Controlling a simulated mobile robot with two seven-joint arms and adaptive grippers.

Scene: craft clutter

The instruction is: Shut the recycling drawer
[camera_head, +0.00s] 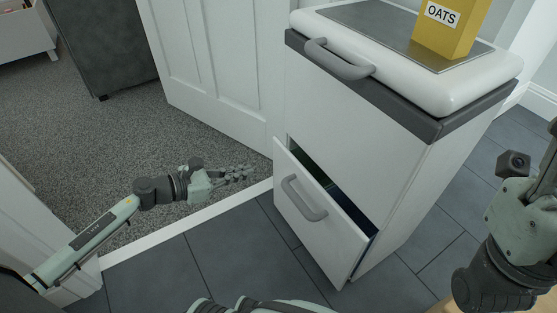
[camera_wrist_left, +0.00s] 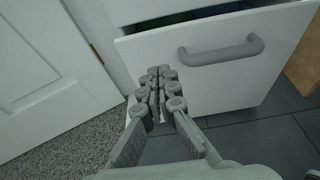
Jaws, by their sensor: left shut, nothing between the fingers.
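The recycling drawer (camera_head: 317,228) is the lower front of a white cabinet, with a grey bar handle (camera_head: 304,198). It stands partly open, with a dark gap along its top edge. In the left wrist view the drawer front (camera_wrist_left: 222,85) and its handle (camera_wrist_left: 221,50) lie just beyond my fingers. My left gripper (camera_head: 246,173) is shut and empty, left of the drawer front and apart from the handle. It also shows in the left wrist view (camera_wrist_left: 156,78). I cannot tell whether its tips touch the drawer. My right arm shows at the right edge; its fingers are not visible.
The cabinet (camera_head: 350,120) has a grey upper handle (camera_head: 339,60) and a white-rimmed top carrying a yellow oats box (camera_head: 451,25). A white panelled door (camera_head: 205,60) stands behind, left of the cabinet. Grey carpet (camera_head: 90,150) and dark floor tiles (camera_head: 230,250) show clear room.

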